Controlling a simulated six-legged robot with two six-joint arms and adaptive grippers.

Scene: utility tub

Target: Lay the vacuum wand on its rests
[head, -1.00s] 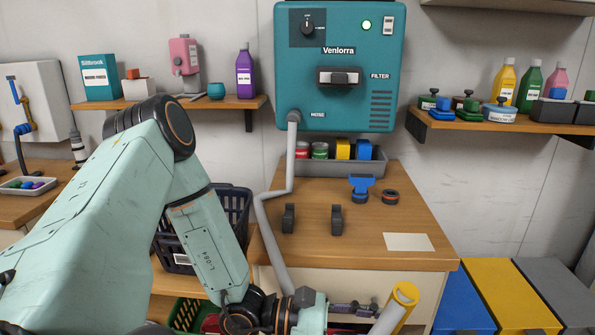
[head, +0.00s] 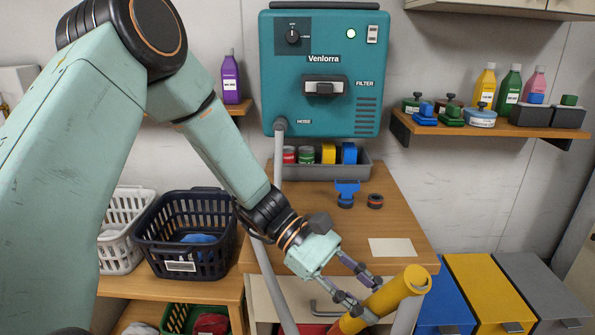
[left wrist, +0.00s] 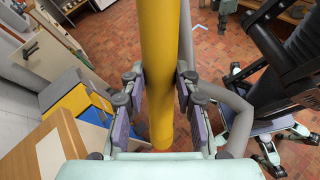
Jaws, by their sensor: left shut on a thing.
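The vacuum wand is a thick yellow tube (head: 392,295), held tilted in front of the counter's near edge, its open end up and to the right. My left gripper (head: 366,293) is shut on it. In the left wrist view the wand (left wrist: 160,40) passes between both fingers of the gripper (left wrist: 161,85). One dark grey rest (head: 320,222) shows on the wooden counter (head: 300,190), just behind my left wrist. The other rest is hidden behind my arm. The wand's lower end is cut off in the head view.
A grey hose (head: 278,165) runs down from the teal vacuum unit (head: 322,75), past the counter. A blue nozzle (head: 347,192), a dark ring (head: 375,201) and a pale card (head: 392,248) lie on the counter. Coloured bins (head: 487,285) stand at right, a dark basket (head: 185,240) at left.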

